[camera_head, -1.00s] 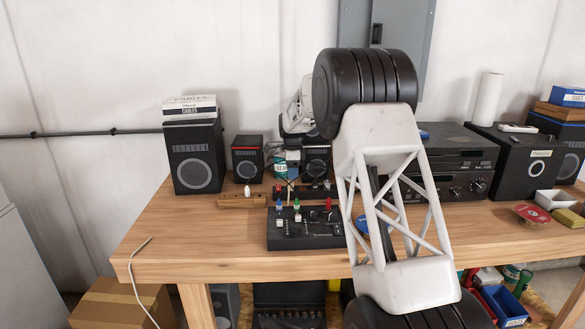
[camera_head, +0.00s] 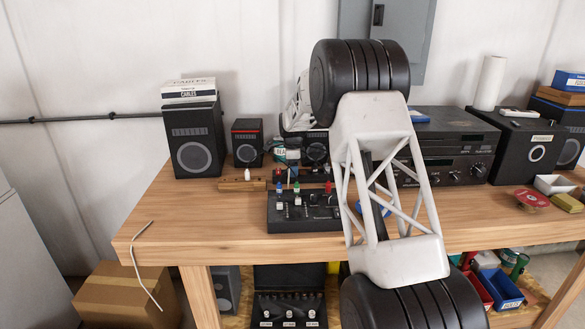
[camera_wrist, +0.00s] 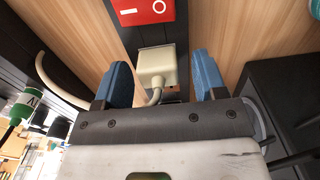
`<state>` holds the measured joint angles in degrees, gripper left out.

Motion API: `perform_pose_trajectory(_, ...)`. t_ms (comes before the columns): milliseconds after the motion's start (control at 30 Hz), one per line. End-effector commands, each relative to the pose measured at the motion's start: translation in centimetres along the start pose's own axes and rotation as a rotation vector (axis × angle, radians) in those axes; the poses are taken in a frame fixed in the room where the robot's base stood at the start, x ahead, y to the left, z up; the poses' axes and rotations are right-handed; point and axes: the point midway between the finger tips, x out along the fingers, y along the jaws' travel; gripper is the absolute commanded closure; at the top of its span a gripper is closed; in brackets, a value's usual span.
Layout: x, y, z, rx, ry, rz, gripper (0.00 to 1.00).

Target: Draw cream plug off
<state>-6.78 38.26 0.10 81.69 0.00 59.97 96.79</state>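In the wrist view, a cream, boxy plug (camera_wrist: 155,64) with a cream cable bending from its near end sits on a black power strip (camera_wrist: 122,38). A red rocker switch (camera_wrist: 143,11) is on the strip just beyond it. My gripper (camera_wrist: 162,80) is open, with one blue fingertip on each side of the plug. A narrow gap shows at the left finger and a wider one at the right. In the head view, my arm hides my gripper and I cannot make out the plug.
A black control box (camera_head: 290,222) with coloured plugs stands on the wooden workbench (camera_head: 190,232). A speaker (camera_head: 195,145) is at left; a black receiver (camera_head: 455,140) is at right. In the wrist view, a green-banded plug (camera_wrist: 22,108) and dark boxes lie close to my gripper.

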Motion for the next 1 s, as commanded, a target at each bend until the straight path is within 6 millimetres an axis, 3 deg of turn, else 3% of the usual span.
perform_pose_trajectory(33, -0.01, 0.0, 0.0, 0.0, 0.0, 0.0, 0.43)
perform_pose_trajectory(333, -0.01, 0.0, 0.0, 0.0, 0.0, 0.0, 0.88)
perform_pose_trajectory(1000, -0.53, -0.02, 0.0, 0.0, 0.0, -0.001, 0.88)
